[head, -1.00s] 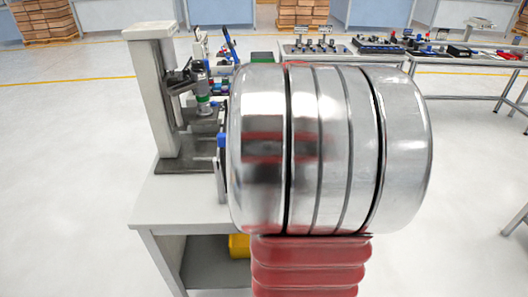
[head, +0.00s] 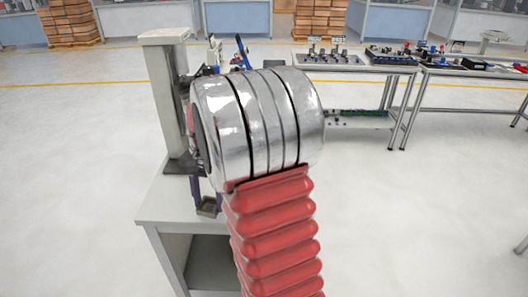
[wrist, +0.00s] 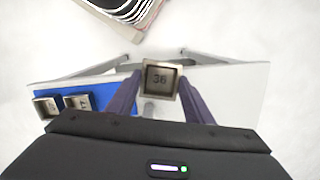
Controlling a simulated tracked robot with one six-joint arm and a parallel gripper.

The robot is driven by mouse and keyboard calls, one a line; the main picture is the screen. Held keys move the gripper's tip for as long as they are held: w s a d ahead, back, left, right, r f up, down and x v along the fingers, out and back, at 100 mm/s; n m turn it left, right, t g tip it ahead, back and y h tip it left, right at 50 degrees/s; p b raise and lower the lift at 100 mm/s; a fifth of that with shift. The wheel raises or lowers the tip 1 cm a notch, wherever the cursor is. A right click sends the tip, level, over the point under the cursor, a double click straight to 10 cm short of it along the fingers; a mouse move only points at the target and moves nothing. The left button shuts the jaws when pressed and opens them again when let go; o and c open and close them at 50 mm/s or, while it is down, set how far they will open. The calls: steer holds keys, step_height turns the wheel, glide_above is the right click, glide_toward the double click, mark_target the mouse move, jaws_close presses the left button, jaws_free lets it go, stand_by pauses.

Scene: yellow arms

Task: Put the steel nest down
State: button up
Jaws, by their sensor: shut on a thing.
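The steel nest is a small square metal dish marked 36, seen from above in the wrist view (wrist: 161,80). My gripper (wrist: 160,90) has its two purple fingers shut on it, one on each side. In the head view the nest (head: 209,208) shows below my arm, over the grey table (head: 168,205). I cannot tell whether it touches the table. The upper part of my gripper (head: 206,197) is hidden behind my arm in the head view.
Two other square metal nests (wrist: 46,106) (wrist: 78,102) sit on a blue mat (wrist: 62,119) at left in the wrist view. A grey press column (head: 168,95) stands at the back of the table. My arm hides much of the table.

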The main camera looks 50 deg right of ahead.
steer(key=w+a+f+n, duration=0.1)
steer(key=w+a+n, duration=0.2)
steer(key=a, duration=0.3)
steer(key=w+a+f+n, duration=0.2)
steer(key=w+a+n, duration=0.2)
steer(key=a+n, duration=0.1)
steer(key=w+a+f+n+g+h, duration=0.1)
steer(key=w+a+f+n, duration=0.1)
steer(key=a, duration=0.6)
steer(key=shift+w+n, duration=0.7)
steer(key=shift+n, duration=0.5)
steer(key=shift+s, duration=0.1)
